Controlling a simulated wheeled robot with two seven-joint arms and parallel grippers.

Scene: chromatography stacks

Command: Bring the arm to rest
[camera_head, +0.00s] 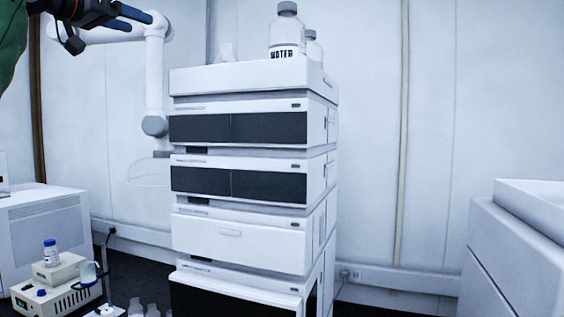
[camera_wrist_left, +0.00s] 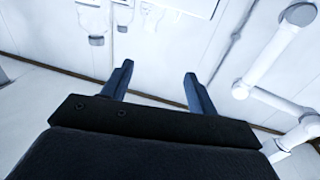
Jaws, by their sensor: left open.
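My left gripper (camera_head: 140,20) is at the top left of the head view, raised, in front of the white jointed arm and left of the chromatography stack. In the left wrist view its two dark fingers (camera_wrist_left: 158,85) stand apart with nothing between them. The gripper is open and empty, with wall and fittings behind it. The chromatography stack (camera_head: 240,235) stands upright in the middle of the head view, apart from the gripper. My right gripper shows in neither view.
A bottle labelled WATER (camera_head: 287,35) stands on the stack's top tray (camera_head: 230,78). A white jointed arm (camera_head: 154,80) stands behind my gripper. A small blue-capped bottle (camera_head: 51,252) sits on a beige device at lower left. A white cabinet (camera_head: 520,250) is at right.

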